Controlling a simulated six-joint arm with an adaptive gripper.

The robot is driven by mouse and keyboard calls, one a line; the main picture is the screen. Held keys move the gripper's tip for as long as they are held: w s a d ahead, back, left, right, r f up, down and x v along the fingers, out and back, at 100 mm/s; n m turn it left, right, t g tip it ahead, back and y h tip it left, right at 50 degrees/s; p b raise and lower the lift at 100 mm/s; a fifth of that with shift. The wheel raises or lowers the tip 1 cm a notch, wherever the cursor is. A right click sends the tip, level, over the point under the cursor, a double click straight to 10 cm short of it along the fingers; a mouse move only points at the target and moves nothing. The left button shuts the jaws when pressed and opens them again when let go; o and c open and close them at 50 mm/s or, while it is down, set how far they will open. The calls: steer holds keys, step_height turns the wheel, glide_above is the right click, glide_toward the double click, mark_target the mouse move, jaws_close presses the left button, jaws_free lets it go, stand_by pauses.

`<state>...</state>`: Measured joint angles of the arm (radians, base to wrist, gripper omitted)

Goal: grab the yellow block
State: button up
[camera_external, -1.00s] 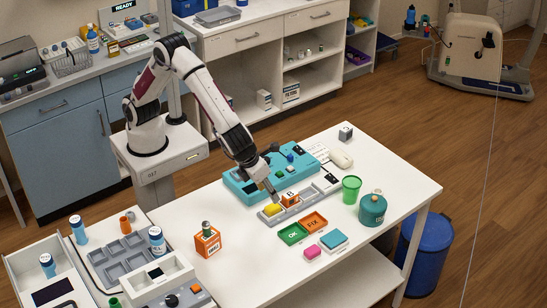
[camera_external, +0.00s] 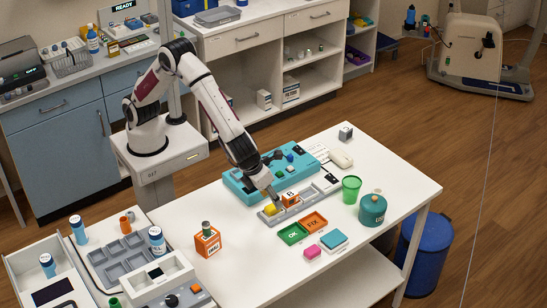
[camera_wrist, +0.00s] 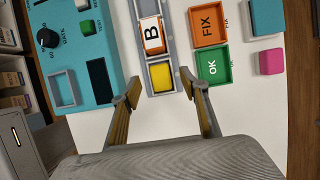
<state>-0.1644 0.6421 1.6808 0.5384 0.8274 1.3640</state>
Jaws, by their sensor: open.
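The yellow block (camera_external: 270,209) sits in the near-left end of a long grey tray (camera_external: 313,199) on the white table. In the wrist view the yellow block (camera_wrist: 161,77) lies in its own compartment, beyond and between my fingertips. My gripper (camera_wrist: 163,90) is open and empty, with one finger on each side of the tray. In the external view my gripper (camera_external: 276,199) is low over the tray, partly hiding the block. An orange block marked B (camera_wrist: 151,35) sits in the tray right beside the yellow one; it also shows in the external view (camera_external: 290,199).
A teal device (camera_external: 240,187) stands directly behind the tray. Green OK (camera_external: 293,233) and orange FIX (camera_external: 315,222) bins lie in front. A green cup (camera_external: 351,189), a teal pot (camera_external: 372,210), and pink (camera_external: 312,252) and teal (camera_external: 334,240) blocks are further right.

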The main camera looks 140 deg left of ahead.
mark_target(273, 206)
steer(key=shift+x, duration=1.95)
steer(key=shift+d, duration=0.1)
steer(key=c, duration=1.1)
